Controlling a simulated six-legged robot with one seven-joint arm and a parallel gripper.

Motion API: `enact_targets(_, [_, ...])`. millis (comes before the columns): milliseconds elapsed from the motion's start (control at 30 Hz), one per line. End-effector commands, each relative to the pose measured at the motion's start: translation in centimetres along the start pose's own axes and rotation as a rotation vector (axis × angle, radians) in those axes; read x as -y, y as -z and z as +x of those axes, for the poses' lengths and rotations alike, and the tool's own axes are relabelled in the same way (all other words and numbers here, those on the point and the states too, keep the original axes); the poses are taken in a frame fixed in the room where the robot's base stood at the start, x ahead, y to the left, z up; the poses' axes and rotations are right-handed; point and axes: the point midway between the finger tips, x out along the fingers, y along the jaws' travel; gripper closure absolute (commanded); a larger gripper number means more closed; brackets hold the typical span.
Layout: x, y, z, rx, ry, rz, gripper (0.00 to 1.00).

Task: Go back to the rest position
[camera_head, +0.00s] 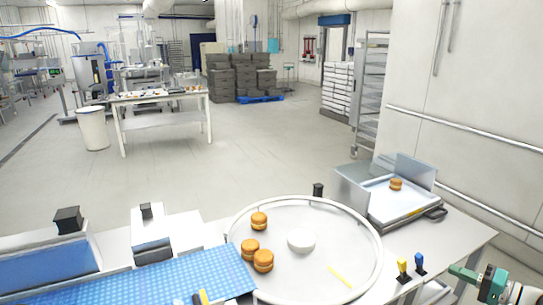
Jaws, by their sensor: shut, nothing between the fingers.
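My gripper (456,271) is at the bottom right corner of the head view, beside the right end of the table. Its green fingers are shut with nothing between them, and they point left. Part of my arm is cut off by the frame edge. Three brown filled rounds, one at the back (259,221) and two nearer the front (250,248) (263,261), sit on the left half of a round white table with a raised rim (379,250). Another filled round (396,184) lies in an open metal tray unit (377,209) at the right. My gripper is apart from all of them.
A white disc (301,241) and a yellow stick (340,276) lie on the round table. A blue belt (180,281) runs at the left. A wall with rails (465,135) rises behind the right side.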

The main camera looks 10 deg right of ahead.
Motion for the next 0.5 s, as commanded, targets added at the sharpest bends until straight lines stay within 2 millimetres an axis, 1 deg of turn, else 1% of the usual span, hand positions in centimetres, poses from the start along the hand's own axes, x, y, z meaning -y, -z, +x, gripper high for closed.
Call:
enact_targets(33, [1.0,-0.6,1.5,0.043,-0.018,-0.003,1.00])
enact_targets(67, [1.5,-1.1,2.4,0.073,-0.034,-0.001,1.00])
enact_targets(167, [4.0,-3.7,6.1,0.199,-0.115,0.000,1.00])
enact_targets(200, [5.0,-5.0,7.6,0.255,-0.155,-0.001,1.00])
enact_targets(267, [6.7,-7.1,9.6,0.336,-0.221,-0.006,1.00])
enact_targets(300, [7.7,-8.6,10.8,0.384,-0.265,-0.013,1.00])
enact_targets(367, [9.2,-10.7,12.2,0.451,-0.331,-0.027,1.00])
enact_targets(400, [10.2,-12.2,13.1,0.491,-0.376,-0.040,1.00])
enact_targets(467, [11.7,-14.3,14.1,0.545,-0.442,-0.062,1.00])
enact_targets(500, [12.7,-15.7,14.6,0.576,-0.486,-0.080,1.00])
